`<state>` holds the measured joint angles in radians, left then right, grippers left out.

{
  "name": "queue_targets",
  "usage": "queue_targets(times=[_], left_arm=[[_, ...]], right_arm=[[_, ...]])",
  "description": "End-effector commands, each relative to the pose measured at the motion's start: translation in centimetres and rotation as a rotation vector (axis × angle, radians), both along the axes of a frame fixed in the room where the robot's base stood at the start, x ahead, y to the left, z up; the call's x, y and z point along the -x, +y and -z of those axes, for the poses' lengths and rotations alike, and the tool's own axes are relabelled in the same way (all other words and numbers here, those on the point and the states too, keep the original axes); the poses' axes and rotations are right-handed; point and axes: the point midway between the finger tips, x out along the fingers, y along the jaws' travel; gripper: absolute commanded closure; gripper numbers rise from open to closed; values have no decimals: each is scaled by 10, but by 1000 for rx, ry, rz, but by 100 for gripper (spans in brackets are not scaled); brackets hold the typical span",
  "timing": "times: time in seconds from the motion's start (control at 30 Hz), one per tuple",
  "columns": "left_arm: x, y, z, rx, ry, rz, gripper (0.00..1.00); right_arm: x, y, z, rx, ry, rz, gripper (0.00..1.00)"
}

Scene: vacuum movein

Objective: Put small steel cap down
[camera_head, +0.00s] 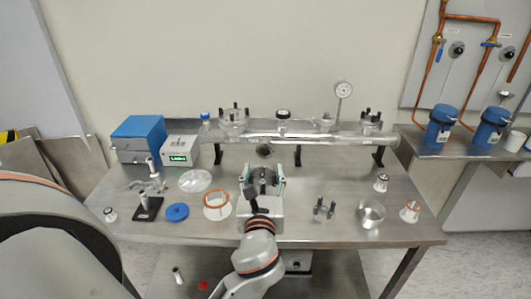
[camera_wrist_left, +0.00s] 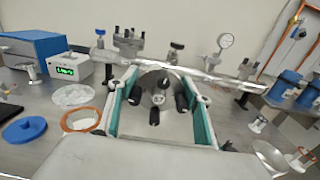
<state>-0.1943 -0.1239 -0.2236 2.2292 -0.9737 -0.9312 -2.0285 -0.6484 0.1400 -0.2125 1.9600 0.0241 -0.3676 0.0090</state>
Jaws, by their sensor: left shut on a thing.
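My left gripper (camera_head: 263,184) is over the middle of the steel table, near its front half. It is shut on the small steel cap (camera_head: 263,173), a round metal piece with black knobs. In the left wrist view the cap (camera_wrist_left: 158,98) sits between the two teal-padded fingers of the gripper (camera_wrist_left: 160,112). I cannot tell whether the cap touches the table. My right gripper is not in view.
A clear horizontal tube (camera_head: 300,138) with fittings and a dial gauge (camera_head: 343,90) stands behind. A copper-rimmed ring (camera_head: 216,206) and blue disc (camera_head: 177,212) lie left. A black-knobbed piece (camera_head: 323,209) and steel cup (camera_head: 370,215) stand right.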

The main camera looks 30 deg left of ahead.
Motion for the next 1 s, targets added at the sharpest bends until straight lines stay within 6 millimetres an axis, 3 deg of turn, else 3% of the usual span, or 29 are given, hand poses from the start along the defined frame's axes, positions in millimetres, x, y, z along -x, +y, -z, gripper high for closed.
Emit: queue_targets(times=[0.2, 0.33, 1.0], left_arm=[[-2, 1, -2, -1, -4, 1, 75], [-16, 9, -3, -3, -4, 2, 75], [-149, 91, -3, -1, -5, 1, 75]], right_arm=[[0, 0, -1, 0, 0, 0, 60], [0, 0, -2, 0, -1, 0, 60], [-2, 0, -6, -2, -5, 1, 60]])
